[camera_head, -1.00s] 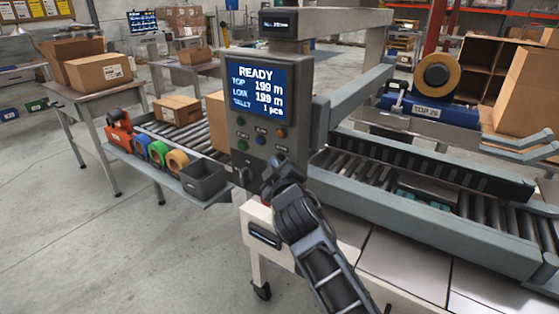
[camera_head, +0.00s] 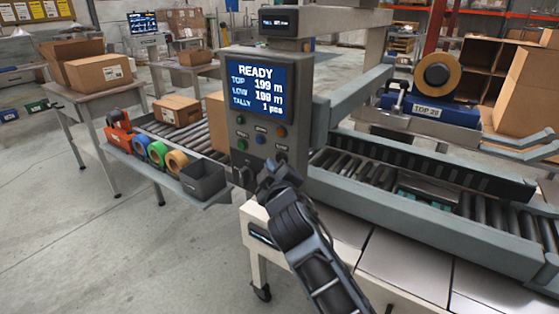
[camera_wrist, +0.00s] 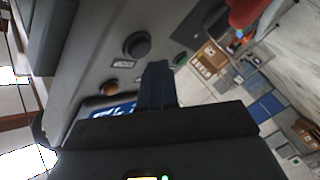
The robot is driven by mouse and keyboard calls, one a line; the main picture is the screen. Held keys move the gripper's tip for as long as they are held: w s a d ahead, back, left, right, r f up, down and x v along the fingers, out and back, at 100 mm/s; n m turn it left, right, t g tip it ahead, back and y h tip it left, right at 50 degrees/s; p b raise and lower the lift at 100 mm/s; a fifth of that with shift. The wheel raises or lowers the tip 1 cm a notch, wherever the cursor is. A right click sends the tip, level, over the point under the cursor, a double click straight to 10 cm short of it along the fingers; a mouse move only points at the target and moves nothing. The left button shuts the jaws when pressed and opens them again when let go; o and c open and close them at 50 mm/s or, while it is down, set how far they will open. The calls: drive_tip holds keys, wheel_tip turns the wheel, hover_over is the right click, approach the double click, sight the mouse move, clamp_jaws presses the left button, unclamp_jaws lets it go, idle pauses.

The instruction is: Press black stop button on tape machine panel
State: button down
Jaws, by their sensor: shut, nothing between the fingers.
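The grey tape machine panel (camera_head: 262,172) stands upright and bears a blue READY screen (camera_head: 257,90). A round black button sits low on its right side (camera_head: 281,154), below an orange button (camera_head: 281,132); a green button (camera_head: 242,145) is low on the left. In the wrist view the black button (camera_wrist: 137,45) shows whole, up and left of my fingertips, with the orange one (camera_wrist: 110,88) lower left. My gripper (camera_head: 270,174) is shut and empty, in front of the panel's lower part. In the wrist view its fingers (camera_wrist: 157,72) appear beside the black button; contact cannot be told.
A roller conveyor (camera_head: 375,175) runs right of the panel. A shelf with tape rolls (camera_head: 157,153) and a grey bin (camera_head: 203,181) lies to its left. Open floor is at front left.

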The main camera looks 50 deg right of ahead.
drive_tip(key=shift+s+a+b, duration=0.1)
drive_tip(key=shift+a+b, duration=0.75)
drive_tip(key=shift+a, duration=1.55)
drive_tip(key=s+a+f+t+y, duration=0.1)
drive_tip(key=s+a+f+y, duration=0.35)
drive_tip(key=s+a, duration=0.35)
drive_tip(key=s+a+f+t+y, duration=0.1)
drive_tip(key=s+a+f+y, duration=0.2)
drive_tip(key=s+a+f, duration=0.4)
drive_tip(key=s+a+r+y, duration=0.2)
drive_tip(key=s+a+r, duration=0.1)
drive_tip(key=s, duration=0.7)
drive_tip(key=s+a+r+m+y, duration=0.1)
drive_tip(key=s+a+r+y, duration=0.1)
drive_tip(key=s, duration=0.9)
drive_tip(key=shift+a+r, duration=0.4)
drive_tip(key=shift+r, duration=0.35)
